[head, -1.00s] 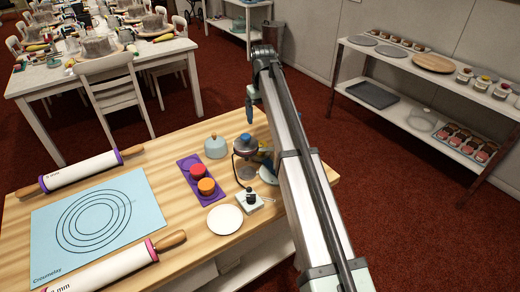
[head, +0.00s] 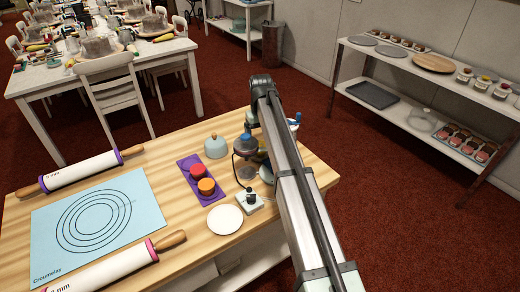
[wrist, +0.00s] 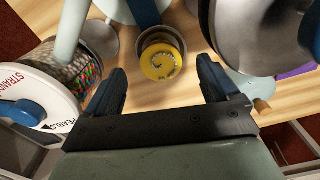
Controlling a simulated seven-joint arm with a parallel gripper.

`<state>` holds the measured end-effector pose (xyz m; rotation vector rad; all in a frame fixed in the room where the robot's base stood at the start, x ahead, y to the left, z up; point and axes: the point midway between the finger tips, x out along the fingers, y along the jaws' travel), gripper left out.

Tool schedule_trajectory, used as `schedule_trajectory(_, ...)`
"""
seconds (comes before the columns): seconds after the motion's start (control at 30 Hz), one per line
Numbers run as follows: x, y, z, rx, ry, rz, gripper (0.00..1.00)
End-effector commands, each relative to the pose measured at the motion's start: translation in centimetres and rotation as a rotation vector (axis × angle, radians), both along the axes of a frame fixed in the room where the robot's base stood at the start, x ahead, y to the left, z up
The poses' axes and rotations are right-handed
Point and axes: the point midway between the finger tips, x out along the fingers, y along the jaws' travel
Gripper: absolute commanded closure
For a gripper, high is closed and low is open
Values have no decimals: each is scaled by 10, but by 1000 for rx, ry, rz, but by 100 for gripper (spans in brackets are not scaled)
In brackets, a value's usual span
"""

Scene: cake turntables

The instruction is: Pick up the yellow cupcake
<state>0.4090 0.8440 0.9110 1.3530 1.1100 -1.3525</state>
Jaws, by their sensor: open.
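My gripper (wrist: 161,75) is open, with one dark blue finger on each side of the cupcake's line. I see no contact between fingers and cupcake. In the head view my arm covers the right part of the table, and I cannot make out the cupcake there.
A sprinkle jar (wrist: 78,70) stands close on the left, and a large metallic dome (wrist: 265,35) is close on the right. A purple tray (head: 188,165) with red and orange-topped items, a white plate (head: 225,219) and a pale blue domed item (head: 215,146) are nearby.

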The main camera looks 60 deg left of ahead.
Motion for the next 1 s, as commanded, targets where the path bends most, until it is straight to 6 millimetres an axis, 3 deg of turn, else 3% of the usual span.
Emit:
schedule_trajectory(0.3,0,1,-40,-1,0,0,12)
schedule_trajectory(0.57,0,1,-43,0,0,0,12)
schedule_trajectory(1.0,0,1,-43,0,0,0,53)
